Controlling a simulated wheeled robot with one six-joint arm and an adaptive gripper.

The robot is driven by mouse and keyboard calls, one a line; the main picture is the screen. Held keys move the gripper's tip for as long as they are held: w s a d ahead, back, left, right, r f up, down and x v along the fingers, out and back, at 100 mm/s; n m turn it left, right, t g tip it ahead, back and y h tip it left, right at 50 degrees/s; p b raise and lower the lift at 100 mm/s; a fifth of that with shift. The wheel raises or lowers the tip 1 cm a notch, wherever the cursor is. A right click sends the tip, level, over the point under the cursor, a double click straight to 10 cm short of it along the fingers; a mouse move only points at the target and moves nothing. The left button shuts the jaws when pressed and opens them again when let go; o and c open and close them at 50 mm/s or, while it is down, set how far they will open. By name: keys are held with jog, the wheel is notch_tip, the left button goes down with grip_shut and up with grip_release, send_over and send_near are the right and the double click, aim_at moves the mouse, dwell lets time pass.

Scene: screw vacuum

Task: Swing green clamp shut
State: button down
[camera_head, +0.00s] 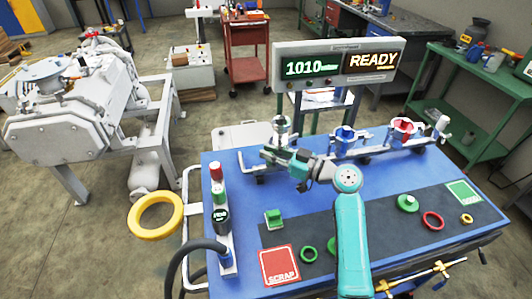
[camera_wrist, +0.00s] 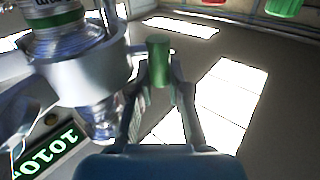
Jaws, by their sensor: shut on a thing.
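In the wrist view the green clamp shows as a silver collar (camera_wrist: 85,65) around a metal fitting, with a green cylindrical grip (camera_wrist: 159,62) at its right side. My gripper (camera_wrist: 160,75) has its fingers on both sides of this green grip and is shut on it. The clamp's green part is hidden or too small to tell there, and I cannot tell how far the clamp stands open.
A blue clamp (camera_head: 345,138) and a red clamp (camera_head: 403,130) stand farther right on the rail. A display (camera_head: 336,65) reads 1010 and READY behind it. The blue table (camera_head: 240,165) bears a dark mat with loose rings and a red scrap tile (camera_head: 279,266). A post (camera_head: 219,222) stands at the left.

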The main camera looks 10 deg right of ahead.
jog(key=shift+w+d+n+g+y, duration=0.1)
jog(key=shift+d+n+g+y, duration=0.3)
jog(key=shift+n+g+y, duration=0.6)
jog(key=shift+d+n+g+y, duration=0.4)
jog(key=shift+n+g, duration=0.3)
jog(key=shift+g, duration=0.6)
jog(key=c, duration=1.1)
grip_release()
jog(key=shift+f, duration=0.1)
jog(key=v, duration=1.2)
jog(key=shift+w, duration=0.15)
